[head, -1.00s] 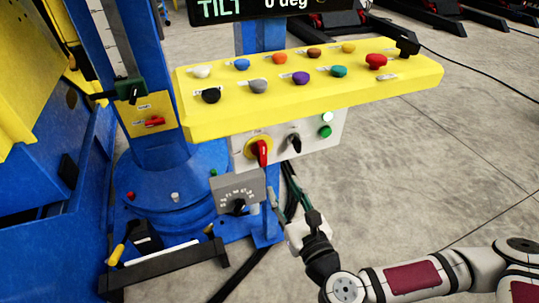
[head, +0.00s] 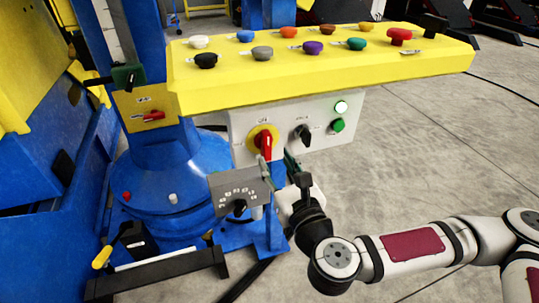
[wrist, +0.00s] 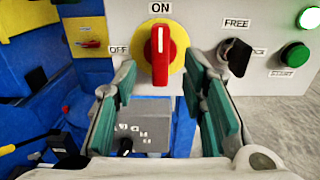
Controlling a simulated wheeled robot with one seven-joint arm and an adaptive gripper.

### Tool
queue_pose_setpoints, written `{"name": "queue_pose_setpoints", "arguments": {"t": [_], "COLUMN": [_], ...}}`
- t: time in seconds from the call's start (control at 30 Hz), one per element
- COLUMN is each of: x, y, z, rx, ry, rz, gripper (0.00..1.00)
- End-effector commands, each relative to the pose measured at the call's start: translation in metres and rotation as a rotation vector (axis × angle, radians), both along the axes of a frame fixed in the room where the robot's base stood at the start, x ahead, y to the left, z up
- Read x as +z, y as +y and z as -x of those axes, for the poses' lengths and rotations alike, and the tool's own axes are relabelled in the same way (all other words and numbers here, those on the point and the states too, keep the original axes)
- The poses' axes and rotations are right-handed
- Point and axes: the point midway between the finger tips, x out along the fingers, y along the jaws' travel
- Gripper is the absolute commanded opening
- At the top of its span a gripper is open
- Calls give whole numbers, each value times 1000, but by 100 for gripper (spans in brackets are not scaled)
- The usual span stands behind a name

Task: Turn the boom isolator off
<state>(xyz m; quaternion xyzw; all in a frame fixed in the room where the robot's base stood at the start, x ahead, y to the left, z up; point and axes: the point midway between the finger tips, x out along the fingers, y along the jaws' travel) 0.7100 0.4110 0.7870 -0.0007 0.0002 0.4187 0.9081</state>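A red rotary isolator handle on a yellow disc (head: 265,143) is on the grey box under the yellow console. In the wrist view the red handle (wrist: 160,54) stands upright, pointing to ON; OFF is marked at its left. I cannot read a boom label on it. My gripper (head: 277,170) is just in front of and below the handle. In the wrist view my gripper (wrist: 160,85) is open, with green-padded fingers apart on either side below the handle, and nothing between them is gripped. Any contact with the disc cannot be told.
A black selector (wrist: 236,56) marked FREE sits close right of the right finger, with a green START button (wrist: 295,54) beyond. A small grey dial box (head: 240,190) stands below. The yellow button console (head: 320,75) overhangs. A red lever (head: 153,115) is on the blue column.

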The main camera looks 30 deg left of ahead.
Motion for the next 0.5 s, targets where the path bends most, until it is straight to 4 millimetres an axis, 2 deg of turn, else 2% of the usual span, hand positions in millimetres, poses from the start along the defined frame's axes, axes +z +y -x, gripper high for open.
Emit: {"name": "queue_pose_setpoints", "arguments": {"t": [0.2, 0.5], "x": [0, 1], "y": [29, 46], "z": [-25, -39], "rx": [0, 0], "ry": [-1, 0], "rz": [-1, -1], "gripper": [38, 38]}}
